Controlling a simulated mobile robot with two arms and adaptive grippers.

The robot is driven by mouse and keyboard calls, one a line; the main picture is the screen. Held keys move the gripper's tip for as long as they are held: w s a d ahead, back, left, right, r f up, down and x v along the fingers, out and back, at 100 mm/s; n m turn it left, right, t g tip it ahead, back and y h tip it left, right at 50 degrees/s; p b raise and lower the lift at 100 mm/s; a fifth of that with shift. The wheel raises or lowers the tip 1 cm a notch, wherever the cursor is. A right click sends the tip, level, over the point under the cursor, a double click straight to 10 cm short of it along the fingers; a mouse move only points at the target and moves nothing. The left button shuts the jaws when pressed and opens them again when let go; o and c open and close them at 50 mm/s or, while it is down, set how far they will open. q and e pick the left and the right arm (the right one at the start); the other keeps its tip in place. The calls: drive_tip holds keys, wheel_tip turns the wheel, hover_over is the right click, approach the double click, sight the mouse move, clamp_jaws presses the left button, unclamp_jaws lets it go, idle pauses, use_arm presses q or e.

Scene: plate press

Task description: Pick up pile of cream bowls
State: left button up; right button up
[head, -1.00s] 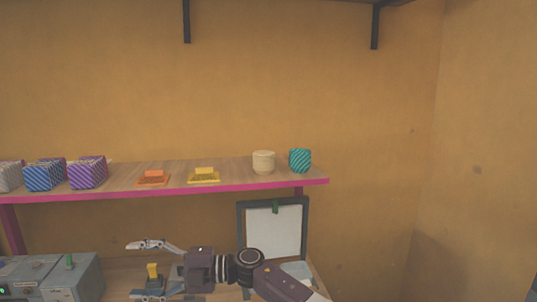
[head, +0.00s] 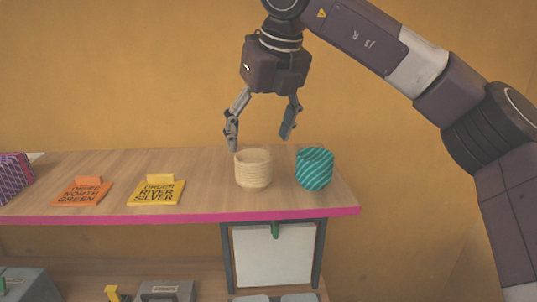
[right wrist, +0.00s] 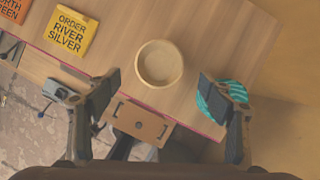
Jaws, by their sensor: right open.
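The pile of cream bowls (head: 253,170) stands upright on the wooden shelf, near its right end. From above, in the right wrist view, the pile (right wrist: 159,64) shows a round, empty top. My right gripper (head: 260,143) is open and empty, pointing down above the pile, with its fingers spread apart. In the right wrist view its fingertips (right wrist: 160,88) lie to either side, toward the near edge from the pile. Neither finger appears to touch the bowls. My left gripper is out of view.
A teal striped pot (head: 315,168) stands close to the right of the bowls; the right finger partly covers it in the wrist view. Yellow (head: 157,191) and orange (head: 84,191) order signs stand left. The shelf (head: 215,180) has a pink front edge.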

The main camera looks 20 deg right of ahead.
sight(255, 156)
drive_tip(key=shift+w+d, duration=0.15)
drive_tip(key=shift+w, duration=0.15)
drive_tip(key=shift+w+f, duration=0.15)
drive_tip(key=shift+f, duration=0.05)
drive_tip(key=shift+a+f+p, duration=0.25)
drive_tip(key=shift+f+p, duration=0.1)
drive_tip(key=shift+p, duration=0.05)
drive_tip(key=shift+a+f+p, duration=0.3)
drive_tip(key=shift+f+p, duration=0.15)
drive_tip(key=shift+f, duration=0.05)
drive_tip(key=p+x, duration=0.2)
drive_tip(key=x, duration=0.1)
drive_tip(key=p+x, duration=0.1)
drive_tip(key=shift+w+d+f, duration=0.15)
drive_tip(key=shift+w+d, duration=0.1)
drive_tip(key=shift+w+a+f, duration=0.1)
drive_tip(key=shift+f, duration=0.3)
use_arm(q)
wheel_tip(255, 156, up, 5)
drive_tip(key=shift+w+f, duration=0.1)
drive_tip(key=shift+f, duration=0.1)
use_arm(e)
drive_tip(key=c, duration=1.3)
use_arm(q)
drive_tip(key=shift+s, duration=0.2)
use_arm(e)
drive_tip(key=shift+r, duration=0.1)
